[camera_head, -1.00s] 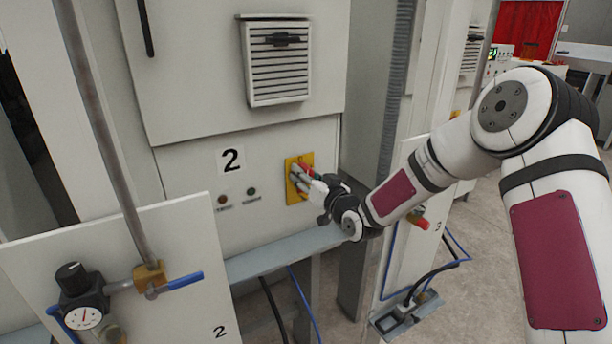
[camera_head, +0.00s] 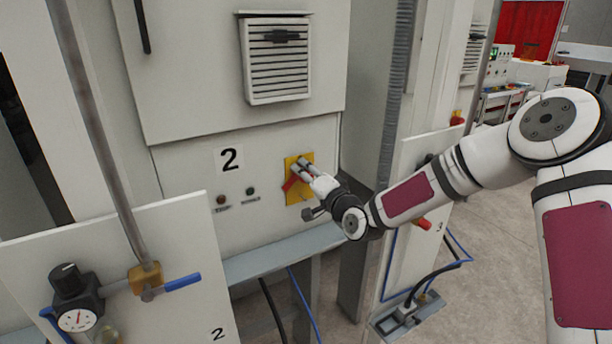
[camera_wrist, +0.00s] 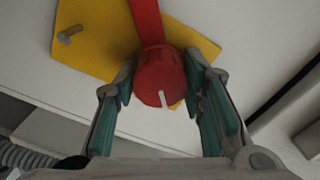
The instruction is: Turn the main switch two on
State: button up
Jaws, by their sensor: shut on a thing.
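The main switch two is a red rotary handle on a yellow plate (camera_head: 307,193) on the cabinet panel, right of the label "2" (camera_head: 230,160). In the head view its red handle (camera_head: 291,183) points down and left from my gripper (camera_head: 303,168). In the wrist view the red knob (camera_wrist: 160,75) with a white mark sits between the two green-padded fingers of my gripper (camera_wrist: 163,95), and the handle runs up out of view over the yellow plate (camera_wrist: 90,40). My gripper is shut on the knob. Part of the plate is hidden behind my fingers in the head view.
Two small indicators (camera_head: 236,196) sit left of the switch. A grey ledge (camera_head: 285,250) runs below the panel. A white board with a pressure gauge (camera_head: 78,319) and blue-handled valve (camera_head: 182,283) stands at the front left. A grey post is right of the cabinet.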

jog(key=m, duration=0.4)
jog(key=shift+m, duration=0.3)
jog(key=shift+f+m, duration=0.1)
jog(key=shift+m, duration=1.8)
jog(key=o, duration=1.1)
jog(key=shift+o, duration=0.2)
jog(key=shift+s+d, duration=0.1)
jog(key=v, duration=1.1)
jog(key=shift+s+d, duration=0.25)
